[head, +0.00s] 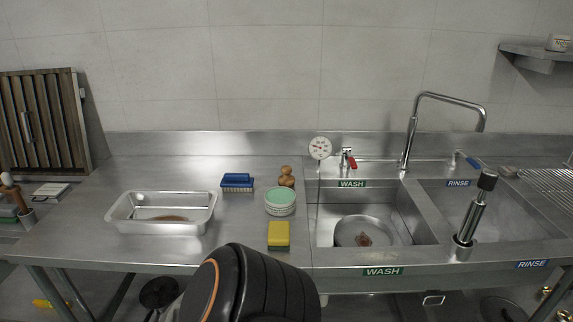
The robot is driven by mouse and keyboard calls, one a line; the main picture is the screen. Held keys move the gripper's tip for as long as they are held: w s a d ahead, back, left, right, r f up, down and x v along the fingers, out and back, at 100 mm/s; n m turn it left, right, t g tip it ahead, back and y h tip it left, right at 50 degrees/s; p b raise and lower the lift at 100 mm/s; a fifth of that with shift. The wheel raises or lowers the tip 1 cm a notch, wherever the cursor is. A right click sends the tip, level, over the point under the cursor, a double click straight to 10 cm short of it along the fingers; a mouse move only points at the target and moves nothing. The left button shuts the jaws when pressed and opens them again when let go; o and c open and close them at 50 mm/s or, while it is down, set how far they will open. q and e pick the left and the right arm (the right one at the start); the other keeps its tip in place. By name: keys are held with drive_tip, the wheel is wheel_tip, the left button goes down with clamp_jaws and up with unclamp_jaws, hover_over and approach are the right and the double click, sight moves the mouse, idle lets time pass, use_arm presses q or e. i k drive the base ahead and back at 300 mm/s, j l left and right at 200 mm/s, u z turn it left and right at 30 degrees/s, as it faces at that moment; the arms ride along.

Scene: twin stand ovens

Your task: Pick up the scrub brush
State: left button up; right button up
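A blue scrub brush (237,181) lies on the steel counter (130,176), behind and left of a stack of green-topped round items. Pale bristles show under its blue block. Just right of it stands a small brown knobbed object (286,177), which I cannot identify for sure. Neither of my grippers shows in the head view, so I cannot see their distance from the brush. Nothing is seen touching the brush.
A steel tray (118,219) sits to the left. The green-topped stack (280,204) and a yellow sponge (278,236) lie in front of the brown object. The wash sink (405,215) holds a round pan (346,237). A faucet (411,130) rises behind.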

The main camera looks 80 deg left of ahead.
sight(231, 181)
drive_tip(key=u, duration=2.95)
